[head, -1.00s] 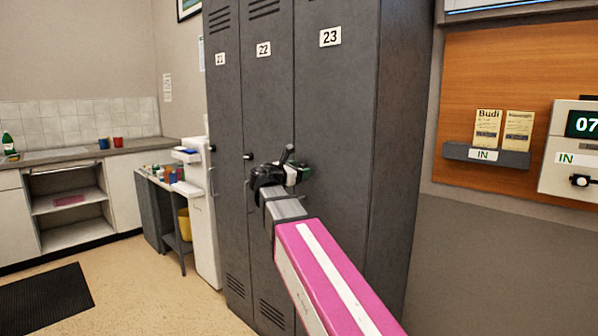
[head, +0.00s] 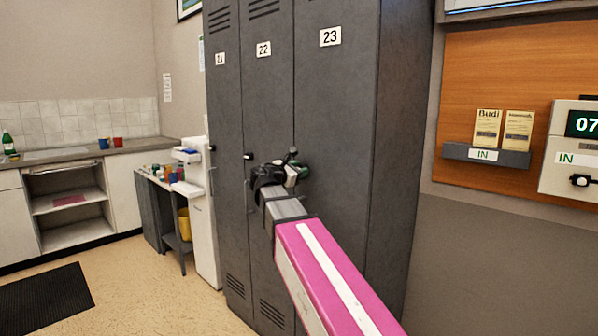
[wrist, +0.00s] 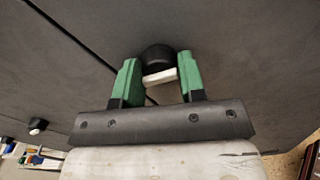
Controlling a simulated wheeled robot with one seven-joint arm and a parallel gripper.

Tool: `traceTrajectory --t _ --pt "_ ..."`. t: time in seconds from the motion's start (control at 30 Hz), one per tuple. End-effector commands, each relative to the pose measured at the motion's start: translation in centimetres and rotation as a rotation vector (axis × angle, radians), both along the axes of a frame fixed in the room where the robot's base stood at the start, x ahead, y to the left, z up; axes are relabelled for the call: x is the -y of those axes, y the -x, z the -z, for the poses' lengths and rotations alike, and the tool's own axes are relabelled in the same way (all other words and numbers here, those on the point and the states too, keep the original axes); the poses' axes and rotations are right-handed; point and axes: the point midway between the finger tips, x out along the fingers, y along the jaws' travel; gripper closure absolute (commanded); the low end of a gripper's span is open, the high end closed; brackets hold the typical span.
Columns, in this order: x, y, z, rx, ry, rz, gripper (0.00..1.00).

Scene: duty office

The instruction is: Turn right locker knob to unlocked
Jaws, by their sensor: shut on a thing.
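The right locker, number 23 (head: 335,120), is dark grey and its door is closed. Its black knob (wrist: 157,56) with a white pointer bar (wrist: 160,77) shows in the wrist view between the green fingers of my gripper (wrist: 156,68). My gripper is shut on the knob, one finger on each side. In the head view, my gripper (head: 290,172) is against the door of locker 23 near its left edge, and it hides the knob. I cannot tell from the pointer bar whether the lock is open.
Locker 22 (head: 265,100) is on the left, with its own black knob (head: 248,156). A wooden board (head: 480,80) with a card holder (head: 486,154) is on the right wall. A side table (head: 165,185) and a counter (head: 75,153) are at the left. The floor there is mostly clear.

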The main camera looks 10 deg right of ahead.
Motion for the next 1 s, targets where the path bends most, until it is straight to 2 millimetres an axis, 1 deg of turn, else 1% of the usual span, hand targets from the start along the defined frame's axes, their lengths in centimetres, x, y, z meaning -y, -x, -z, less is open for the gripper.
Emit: traceTrajectory --t 1.0 --pt "0.07 0.09 0.01 0.769 -0.556 0.001 0.86"
